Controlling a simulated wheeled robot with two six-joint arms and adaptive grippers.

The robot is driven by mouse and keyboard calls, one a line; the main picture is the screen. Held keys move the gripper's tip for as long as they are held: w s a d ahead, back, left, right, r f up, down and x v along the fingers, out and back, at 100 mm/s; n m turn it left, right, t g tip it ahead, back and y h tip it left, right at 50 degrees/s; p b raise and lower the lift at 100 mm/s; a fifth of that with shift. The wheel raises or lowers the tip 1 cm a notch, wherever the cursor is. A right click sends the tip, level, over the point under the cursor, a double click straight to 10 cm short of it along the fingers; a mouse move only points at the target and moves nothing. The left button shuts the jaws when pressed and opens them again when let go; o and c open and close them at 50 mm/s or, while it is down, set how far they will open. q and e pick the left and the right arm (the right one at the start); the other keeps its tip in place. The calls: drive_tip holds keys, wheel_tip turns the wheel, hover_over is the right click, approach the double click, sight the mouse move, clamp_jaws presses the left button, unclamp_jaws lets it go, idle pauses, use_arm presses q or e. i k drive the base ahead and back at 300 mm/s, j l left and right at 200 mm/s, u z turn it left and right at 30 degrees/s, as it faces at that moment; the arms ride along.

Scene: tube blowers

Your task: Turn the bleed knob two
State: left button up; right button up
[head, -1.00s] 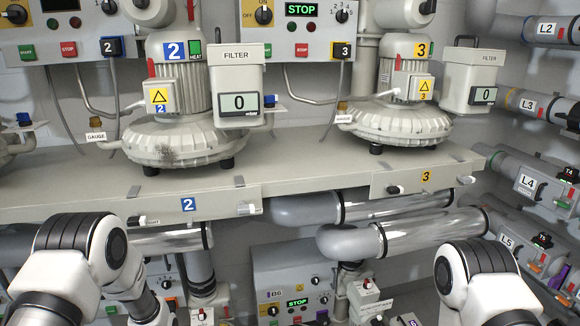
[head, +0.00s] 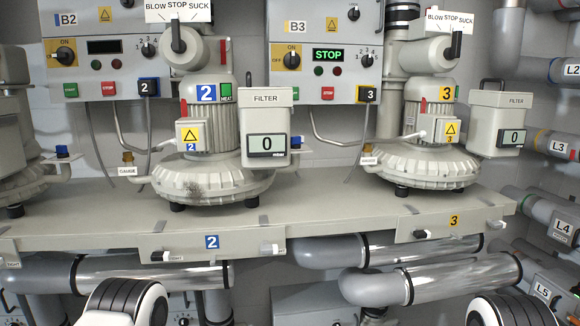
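Blower 2 (head: 215,183) stands on the shelf left of centre, with a blue 2 plate on its motor. A small blue knob (head: 295,142) with a pale tag sticks out right of its filter box (head: 266,105); its label is too small to read, so I cannot tell whether it is the bleed knob. A brass fitting (head: 128,159) tagged GAUGE is on the blower's left. The filter's display (head: 267,145) reads 0. Only links of my two arms show at the bottom edge; both grippers are out of view.
Blower 3 (head: 425,167) stands to the right on the same shelf (head: 330,215). Control box B3 (head: 325,55) shows STOP; box B2 (head: 107,50) has a dark display. Large pipes (head: 440,280) run below the shelf. Another blue knob (head: 62,151) is at the far left.

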sight(296, 141)
drive_tip(key=i+l+z, duration=0.45)
drive_tip(key=i+l, duration=0.25)
